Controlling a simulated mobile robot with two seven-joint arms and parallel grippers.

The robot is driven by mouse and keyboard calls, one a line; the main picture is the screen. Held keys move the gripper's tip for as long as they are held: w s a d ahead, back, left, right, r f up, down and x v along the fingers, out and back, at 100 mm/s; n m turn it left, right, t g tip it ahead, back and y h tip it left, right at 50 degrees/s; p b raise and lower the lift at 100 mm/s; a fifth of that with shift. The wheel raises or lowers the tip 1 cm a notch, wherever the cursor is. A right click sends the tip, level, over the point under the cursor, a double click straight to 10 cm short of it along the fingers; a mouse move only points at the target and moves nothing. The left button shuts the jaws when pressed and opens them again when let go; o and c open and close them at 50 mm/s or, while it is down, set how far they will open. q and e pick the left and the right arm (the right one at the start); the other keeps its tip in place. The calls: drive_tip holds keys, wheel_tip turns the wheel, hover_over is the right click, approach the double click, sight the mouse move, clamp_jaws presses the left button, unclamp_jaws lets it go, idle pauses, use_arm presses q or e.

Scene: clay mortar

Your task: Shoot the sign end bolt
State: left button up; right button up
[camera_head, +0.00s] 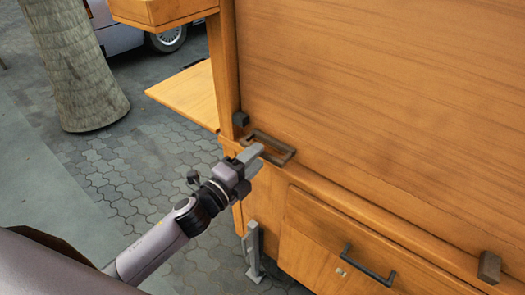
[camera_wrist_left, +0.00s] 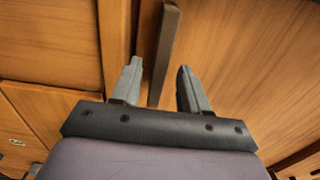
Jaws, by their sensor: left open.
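A dark brown, elongated loop-shaped piece, which looks like the bolt (camera_head: 284,158), lies on the wooden ledge at the left end of the large upright wood panel (camera_head: 390,80). A small dark block (camera_head: 240,118) sits by the corner post just left of it. My left gripper (camera_head: 257,156) is open and empty at the near side of the piece. In the left wrist view a dark brown bar (camera_wrist_left: 166,45) runs between and beyond the two fingertips (camera_wrist_left: 159,68). I cannot tell whether a finger touches it. My right gripper is not in view.
Below the ledge is a drawer front with a black handle (camera_head: 368,265) and a small lock. A brown block (camera_head: 489,267) sits on the ledge at the right. A wooden shelf (camera_head: 188,95) juts out left. A metal leg (camera_head: 254,250) stands below. Paving (camera_head: 130,170) is open at left.

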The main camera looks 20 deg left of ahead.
sight(242, 145)
use_arm(q)
drive_tip(key=shift+x, duration=1.5)
clamp_jaws()
drive_tip(key=shift+w+a, duration=0.3)
drive_tip(key=shift+a, duration=0.55)
drive_tip(key=shift+w+a, duration=0.3)
drive_tip(key=shift+a, duration=0.55)
drive_tip(key=shift+w+a, duration=0.3)
drive_tip(key=shift+a, duration=0.5)
unclamp_jaws()
drive_tip(key=v, duration=0.7)
drive_tip(key=shift+s, duration=0.1)
